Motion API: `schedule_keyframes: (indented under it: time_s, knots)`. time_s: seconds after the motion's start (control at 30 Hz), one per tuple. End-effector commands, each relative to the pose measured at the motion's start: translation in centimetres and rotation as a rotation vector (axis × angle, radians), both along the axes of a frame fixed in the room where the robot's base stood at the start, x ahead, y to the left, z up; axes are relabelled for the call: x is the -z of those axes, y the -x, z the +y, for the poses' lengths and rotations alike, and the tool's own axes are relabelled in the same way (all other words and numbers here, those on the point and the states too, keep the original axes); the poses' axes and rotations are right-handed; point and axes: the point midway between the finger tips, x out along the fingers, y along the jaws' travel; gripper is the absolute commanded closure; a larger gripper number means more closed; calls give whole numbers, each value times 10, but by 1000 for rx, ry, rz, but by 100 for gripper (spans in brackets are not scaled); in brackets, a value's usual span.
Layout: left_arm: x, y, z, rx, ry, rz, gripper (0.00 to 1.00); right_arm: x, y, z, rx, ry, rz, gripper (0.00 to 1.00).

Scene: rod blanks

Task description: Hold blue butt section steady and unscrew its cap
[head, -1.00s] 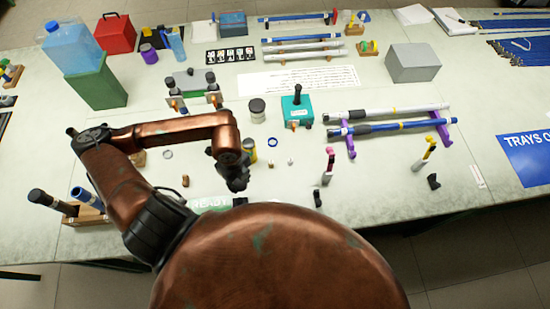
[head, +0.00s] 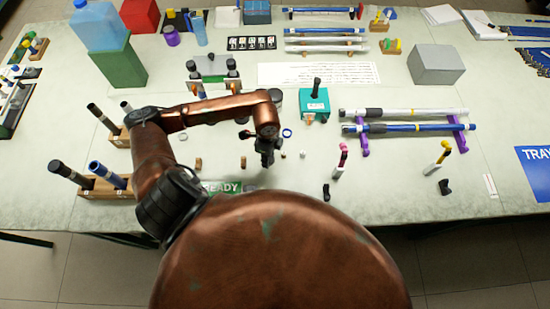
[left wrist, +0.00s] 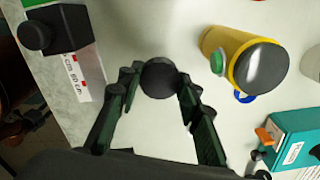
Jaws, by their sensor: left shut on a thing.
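A long blue rod section (head: 420,126) with a dark grip lies across purple cradles at the right, in front of a white rod (head: 400,112). A shorter blue tube (head: 107,174) stands in a wooden block at the lower left. I cannot tell which is the butt section. My left gripper (head: 267,158) is over the middle of the table, left of and apart from the cradled rods. In the left wrist view, its fingers (left wrist: 159,90) are shut on a dark round piece (left wrist: 159,77), seen end-on; whether this is a cap is unclear. My right gripper is not in view.
A teal box (head: 315,105) with a black post stands left of the cradles. A yellow jar (left wrist: 225,45) is near the left gripper. Small pink (head: 341,160) and yellow (head: 437,157) stands are at the front right. Wooden blocks with tubes crowd the left.

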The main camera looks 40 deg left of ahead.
Motion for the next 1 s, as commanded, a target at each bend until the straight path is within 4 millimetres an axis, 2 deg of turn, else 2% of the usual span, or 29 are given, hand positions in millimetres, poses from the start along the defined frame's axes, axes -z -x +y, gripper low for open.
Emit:
schedule_keyframes:
  time_s: [0.1,0.2,0.43,0.63,1.0]
  knots:
    - [19,-16,-2,-2,1,1,96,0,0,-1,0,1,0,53]
    - [29,-25,-3,-1,2,-1,96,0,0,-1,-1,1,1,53]
    - [41,-34,-5,0,1,0,96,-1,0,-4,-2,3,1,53]
    - [67,-33,-5,0,1,0,96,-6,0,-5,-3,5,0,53]
    - [74,-33,-4,0,1,-1,96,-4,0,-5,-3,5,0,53]
